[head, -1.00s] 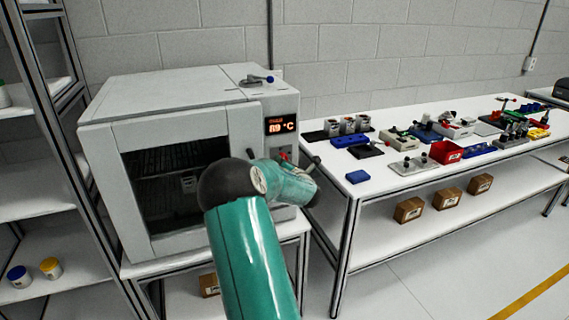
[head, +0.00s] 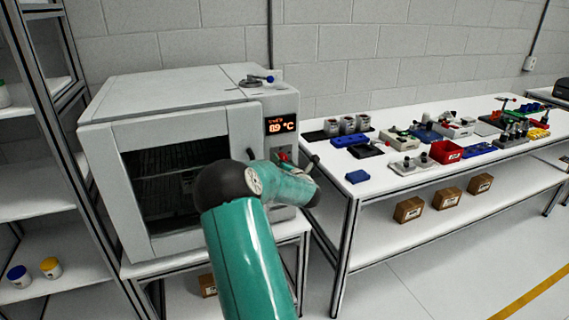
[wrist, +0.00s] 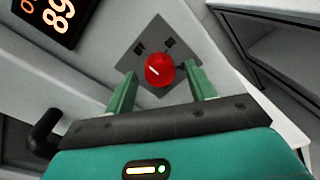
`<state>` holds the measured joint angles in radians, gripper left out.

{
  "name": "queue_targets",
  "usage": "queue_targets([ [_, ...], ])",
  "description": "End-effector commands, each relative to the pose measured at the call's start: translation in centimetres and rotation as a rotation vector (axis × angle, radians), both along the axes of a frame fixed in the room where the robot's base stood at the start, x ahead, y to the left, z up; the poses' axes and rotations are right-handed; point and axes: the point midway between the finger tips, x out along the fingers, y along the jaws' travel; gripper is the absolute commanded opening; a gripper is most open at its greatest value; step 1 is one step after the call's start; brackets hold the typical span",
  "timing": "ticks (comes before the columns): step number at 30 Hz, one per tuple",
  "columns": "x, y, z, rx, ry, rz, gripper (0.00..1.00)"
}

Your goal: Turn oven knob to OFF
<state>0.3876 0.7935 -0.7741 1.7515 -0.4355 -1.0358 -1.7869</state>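The oven (head: 170,90) is a grey box with a dark window on a white stand in the head view. Its orange display (head: 281,124) is lit on the right front panel. The red knob (wrist: 159,70) sits on a dark square plate (wrist: 133,52) in the wrist view, with a white pointer mark and small labels too blurred to read. My gripper (wrist: 158,82) is open, with its two green fingers on either side of the knob. I cannot tell whether they touch it. In the head view my teal arm covers part of the panel, and a bit of red (head: 283,157) shows above it.
A long white workbench (head: 335,175) with several trays and parts stands right of the oven. A metal shelf rack (head: 40,195) stands close on the left. Open floor is at the lower right.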

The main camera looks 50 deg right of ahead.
Motion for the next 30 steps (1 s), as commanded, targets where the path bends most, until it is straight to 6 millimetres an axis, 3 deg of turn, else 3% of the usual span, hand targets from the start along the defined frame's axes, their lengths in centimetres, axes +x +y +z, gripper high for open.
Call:
queue_targets([
  [8,-0.9,0.6,0.0,0.001,0.0,-0.001,0.55],
  [24,-10.0,6.5,0.5,0.001,-0.001,-0.001,0.55],
  [30,-11.5,7.5,0.5,0.001,-0.001,0.0,0.55],
])
